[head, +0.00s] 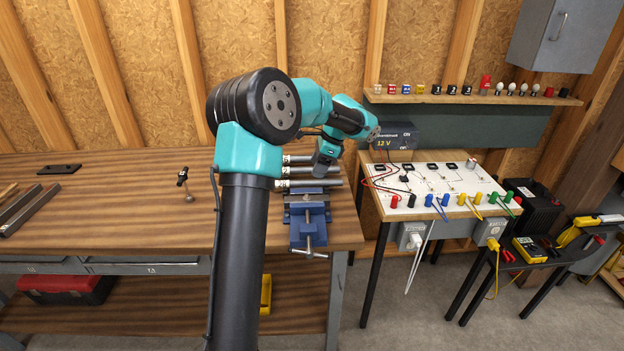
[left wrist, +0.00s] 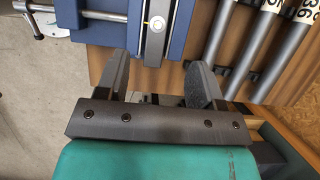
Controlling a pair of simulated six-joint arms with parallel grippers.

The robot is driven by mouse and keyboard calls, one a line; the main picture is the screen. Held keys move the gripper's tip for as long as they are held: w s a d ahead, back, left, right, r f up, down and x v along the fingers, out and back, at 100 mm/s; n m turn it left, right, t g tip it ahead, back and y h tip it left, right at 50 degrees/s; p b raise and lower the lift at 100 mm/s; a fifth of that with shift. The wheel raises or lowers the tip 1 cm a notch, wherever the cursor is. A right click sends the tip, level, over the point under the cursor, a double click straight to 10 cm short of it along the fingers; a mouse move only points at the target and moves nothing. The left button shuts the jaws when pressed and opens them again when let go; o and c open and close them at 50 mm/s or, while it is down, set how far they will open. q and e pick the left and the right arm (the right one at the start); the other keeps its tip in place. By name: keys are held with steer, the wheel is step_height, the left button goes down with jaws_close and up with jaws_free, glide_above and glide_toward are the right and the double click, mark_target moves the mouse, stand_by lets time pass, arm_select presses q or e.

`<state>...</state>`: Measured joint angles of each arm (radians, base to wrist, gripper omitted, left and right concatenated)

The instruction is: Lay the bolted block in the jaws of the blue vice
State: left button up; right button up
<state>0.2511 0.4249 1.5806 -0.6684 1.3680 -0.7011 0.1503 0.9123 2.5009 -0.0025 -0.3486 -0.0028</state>
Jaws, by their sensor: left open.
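The blue vice (head: 308,222) is fixed at the right front edge of the wooden bench, its handle toward the front. In the left wrist view the vice (left wrist: 182,22) is at the top. A grey piece with a bright round head and a yellow mark, which looks like the bolted block (left wrist: 154,45), lies between its jaws. Whether it sits flat I cannot tell. My left gripper (head: 321,170) is just behind the vice in the head view. In the left wrist view its fingers (left wrist: 160,82) are apart and empty, short of the block. My right gripper is not in view.
Several labelled grey pipes (left wrist: 243,45) lie close behind the vice, beside my left gripper. A hammer (head: 184,182), a dark plate (head: 59,169) and metal bars (head: 30,210) lie on the left of the bench (head: 120,225). A white circuit board table (head: 440,190) stands at right.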

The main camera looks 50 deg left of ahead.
arm_select(q)
steer(key=v, duration=0.2)
steer(key=shift+w+r, duration=0.1)
steer(key=shift+r, duration=0.15)
